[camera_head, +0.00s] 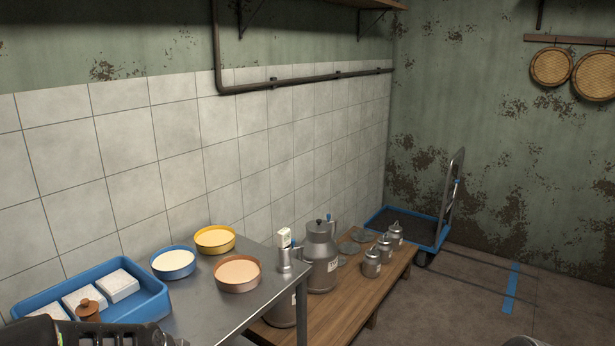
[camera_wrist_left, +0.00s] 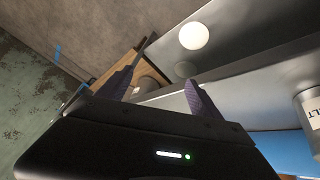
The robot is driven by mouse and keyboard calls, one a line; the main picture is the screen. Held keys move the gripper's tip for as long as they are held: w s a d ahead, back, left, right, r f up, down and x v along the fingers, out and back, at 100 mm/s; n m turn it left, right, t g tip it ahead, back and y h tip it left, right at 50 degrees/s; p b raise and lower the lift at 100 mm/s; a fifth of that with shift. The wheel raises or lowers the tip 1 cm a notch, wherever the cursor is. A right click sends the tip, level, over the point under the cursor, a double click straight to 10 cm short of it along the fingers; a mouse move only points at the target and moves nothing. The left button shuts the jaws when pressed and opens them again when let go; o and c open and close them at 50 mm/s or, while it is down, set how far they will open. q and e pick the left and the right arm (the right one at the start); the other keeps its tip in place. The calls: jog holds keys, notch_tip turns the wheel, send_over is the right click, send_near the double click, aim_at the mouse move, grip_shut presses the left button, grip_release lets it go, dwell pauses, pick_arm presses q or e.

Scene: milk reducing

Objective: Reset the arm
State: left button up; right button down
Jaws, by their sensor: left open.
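My left arm (camera_head: 90,333) comes in low at the left edge of the head view, in front of the blue tray. Its fingertips are hard to make out there. In the left wrist view my left gripper (camera_wrist_left: 162,72) shows two dark fingers spread apart, with nothing between them. Past the fingers lie the grey metal table surface and a piece of the wooden bench. My right gripper is not in view.
A blue tray (camera_head: 146,307) with white blocks, plus blue (camera_head: 173,264), yellow (camera_head: 215,239) and copper-rimmed (camera_head: 238,273) pans, sit on the metal table (camera_head: 203,318). Metal cans (camera_head: 321,258) stand on a low wooden bench (camera_head: 335,318). A blue trolley (camera_head: 432,238) stands behind.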

pick_arm(q)
jog(key=s+d+f+n+g+h, duration=0.1)
jog(key=s+d+f, duration=0.5)
jog(key=f, duration=0.2)
jog(key=s+d+f, duration=0.5)
jog(key=s+f, duration=0.1)
jog(key=f, duration=0.2)
jog(key=s+d+f+g, duration=0.2)
jog(key=s+d+f, duration=0.1)
jog(key=s, duration=0.6)
jog(key=s+d+f+g+h, duration=0.1)
jog(key=s+d+f, duration=0.3)
jog(key=s, duration=0.5)
jog(key=shift+f+g, duration=0.3)
jog(key=shift+g, duration=0.3)
